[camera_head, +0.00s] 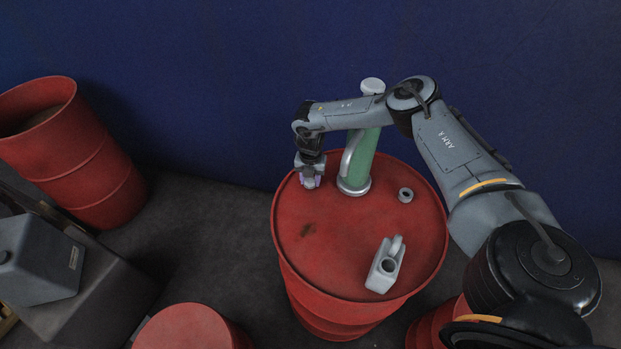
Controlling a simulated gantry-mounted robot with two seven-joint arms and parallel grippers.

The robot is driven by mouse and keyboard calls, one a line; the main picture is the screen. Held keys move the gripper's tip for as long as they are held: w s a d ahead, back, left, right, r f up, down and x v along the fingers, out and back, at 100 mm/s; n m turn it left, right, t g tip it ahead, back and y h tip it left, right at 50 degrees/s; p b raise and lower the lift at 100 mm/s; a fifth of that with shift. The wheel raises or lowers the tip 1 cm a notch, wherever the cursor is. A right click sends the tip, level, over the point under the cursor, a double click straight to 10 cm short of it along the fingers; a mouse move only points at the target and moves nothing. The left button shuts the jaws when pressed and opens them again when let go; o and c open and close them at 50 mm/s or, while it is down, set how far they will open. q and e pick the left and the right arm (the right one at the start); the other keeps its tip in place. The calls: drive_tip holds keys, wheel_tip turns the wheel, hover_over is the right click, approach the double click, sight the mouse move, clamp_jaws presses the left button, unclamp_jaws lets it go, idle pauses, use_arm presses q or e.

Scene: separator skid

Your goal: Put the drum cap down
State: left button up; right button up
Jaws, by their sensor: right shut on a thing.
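My right gripper (310,181) is at the far left part of the top of the red drum (345,240), close to the rim. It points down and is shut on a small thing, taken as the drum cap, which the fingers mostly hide. A little lavender shows at the fingertips. I cannot tell whether the cap touches the drum top. My left gripper is not in view.
The drum top's left front is clear. An open red drum (90,180) and grey canister (40,265) stand left.

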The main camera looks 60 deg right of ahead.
drive_tip(key=shift+f, duration=0.2)
drive_tip(key=shift+f, duration=0.1)
drive_tip(key=o, duration=1)
drive_tip(key=shift+r, duration=0.4)
wheel_tip(320, 180, up, 12)
drive_tip(key=shift+f+p, duration=0.1)
drive_tip(key=shift+p, duration=0.45)
